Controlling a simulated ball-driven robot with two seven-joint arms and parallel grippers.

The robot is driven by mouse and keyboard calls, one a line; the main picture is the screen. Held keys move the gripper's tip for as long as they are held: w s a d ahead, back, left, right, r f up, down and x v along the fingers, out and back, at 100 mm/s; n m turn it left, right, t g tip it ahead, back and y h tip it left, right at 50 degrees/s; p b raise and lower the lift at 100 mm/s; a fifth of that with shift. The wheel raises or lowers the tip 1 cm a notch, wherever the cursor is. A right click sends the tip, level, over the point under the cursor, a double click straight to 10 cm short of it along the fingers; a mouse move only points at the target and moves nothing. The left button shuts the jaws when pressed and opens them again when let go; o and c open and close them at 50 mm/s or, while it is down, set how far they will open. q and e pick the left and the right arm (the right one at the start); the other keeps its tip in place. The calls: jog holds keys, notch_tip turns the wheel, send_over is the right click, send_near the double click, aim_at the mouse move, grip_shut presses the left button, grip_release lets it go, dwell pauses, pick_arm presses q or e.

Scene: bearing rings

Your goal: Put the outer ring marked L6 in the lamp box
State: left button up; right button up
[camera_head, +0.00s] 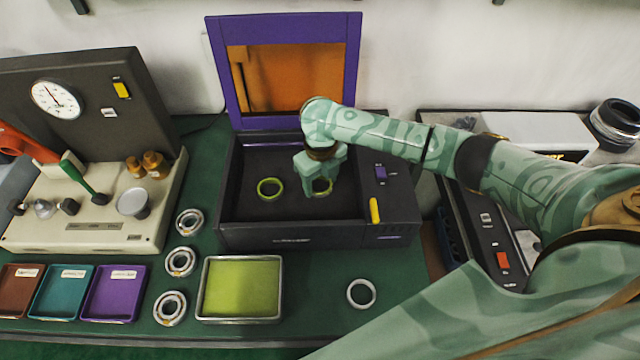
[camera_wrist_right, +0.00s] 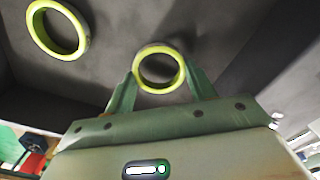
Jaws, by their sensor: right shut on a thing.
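The lamp box (camera_head: 290,237) is a dark box with its purple-framed lid (camera_head: 353,60) raised. My right gripper (camera_head: 319,188) reaches down into it, shut on a yellow-green ring (camera_head: 327,182). In the right wrist view this ring (camera_wrist_right: 159,88) sits between the two fingertips (camera_wrist_right: 160,80). A second yellow-green ring (camera_head: 269,195) lies on the box floor to its left and also shows in the wrist view (camera_wrist_right: 35,28). I cannot read a mark on either ring, nor tell whether the held ring touches the floor. My left gripper is out of view.
A pale ring (camera_head: 350,293) lies on the green mat in front of the box. Several bearings (camera_head: 181,262) stand left of a green-lined tray (camera_head: 203,314). Small coloured trays (camera_head: 115,308) and a gauge machine (camera_head: 85,240) are at left. Mat around the pale ring is clear.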

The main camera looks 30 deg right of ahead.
aim_at(321, 185)
jog(key=shift+f, duration=0.4)
jog(key=shift+f, duration=0.2)
jog(key=o, duration=1)
jog(key=shift+o, duration=0.2)
notch_tip(321, 185, up, 12)
jog(key=p, duration=0.4)
jog(key=shift+r, duration=0.25)
